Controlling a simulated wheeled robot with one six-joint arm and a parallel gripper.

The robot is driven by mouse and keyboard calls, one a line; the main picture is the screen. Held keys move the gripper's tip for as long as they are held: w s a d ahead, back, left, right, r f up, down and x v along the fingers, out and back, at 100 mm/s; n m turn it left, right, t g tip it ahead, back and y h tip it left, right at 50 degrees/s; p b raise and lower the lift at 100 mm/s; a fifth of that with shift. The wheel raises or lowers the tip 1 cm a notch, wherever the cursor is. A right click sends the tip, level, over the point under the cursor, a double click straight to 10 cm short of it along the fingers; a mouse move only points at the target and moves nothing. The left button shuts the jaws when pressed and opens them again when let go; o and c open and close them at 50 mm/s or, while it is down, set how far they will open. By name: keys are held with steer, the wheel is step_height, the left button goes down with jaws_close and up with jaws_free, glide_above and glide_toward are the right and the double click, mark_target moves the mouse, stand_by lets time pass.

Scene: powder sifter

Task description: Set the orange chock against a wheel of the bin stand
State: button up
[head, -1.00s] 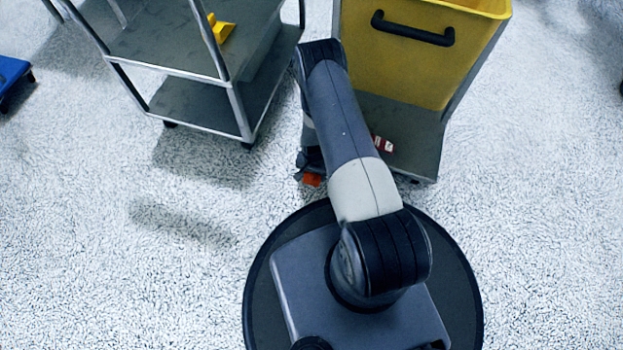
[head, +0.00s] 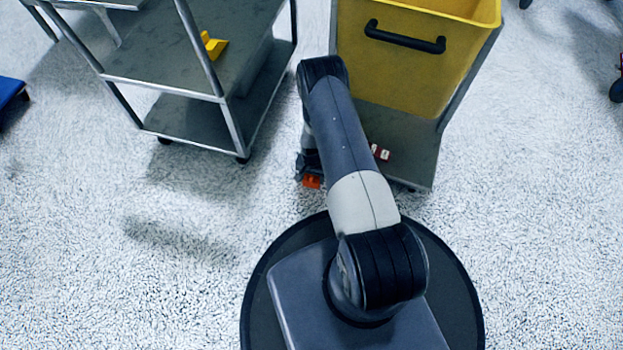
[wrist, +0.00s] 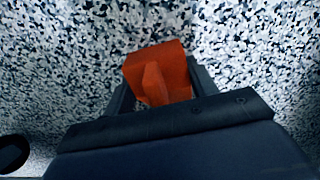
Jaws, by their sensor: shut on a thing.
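The orange chock (head: 312,182) is held in my gripper (head: 308,172), low over the floor just in front of my base. In the wrist view the chock (wrist: 157,75) sits between the two dark fingers, with a raised rib facing the camera. The bin stand (head: 405,150) is a grey wheeled platform carrying a yellow bin (head: 400,65). The chock is to the left of the stand's near edge and looks apart from it. A small dark wheel (head: 411,189) shows under the stand's near right edge. My arm hides the stand's near left corner.
A grey shelf cart (head: 190,120) stands to the left, with a yellow object (head: 213,45) on its upper shelf. A red and white item (head: 380,153) lies on the stand. A dark rounded thing (wrist: 12,153) shows in the wrist view's lower left.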

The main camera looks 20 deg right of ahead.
steer(key=shift+w+d+r, duration=0.1)
steer(key=shift+w+d, duration=0.05)
steer(key=shift+w, duration=0.2)
steer(key=o, duration=1.2)
steer(key=r+p, duration=0.2)
steer(key=r, duration=0.3)
steer(key=r+p, duration=0.2)
steer(key=r, duration=0.3)
steer(key=shift+s+r+p, duration=0.2)
steer(key=shift+r+p, duration=0.15)
steer(key=shift+p, duration=0.05)
step_height(320, 180, down, 11)
steer(key=b, duration=0.5)
steer(key=shift+s, duration=0.1)
steer(key=shift+s+a+f, duration=0.1)
steer(key=shift+s+a, duration=0.05)
steer(key=shift+a, duration=0.15)
steer(key=shift+s+a, duration=0.6)
steer(key=shift+s, duration=0.25)
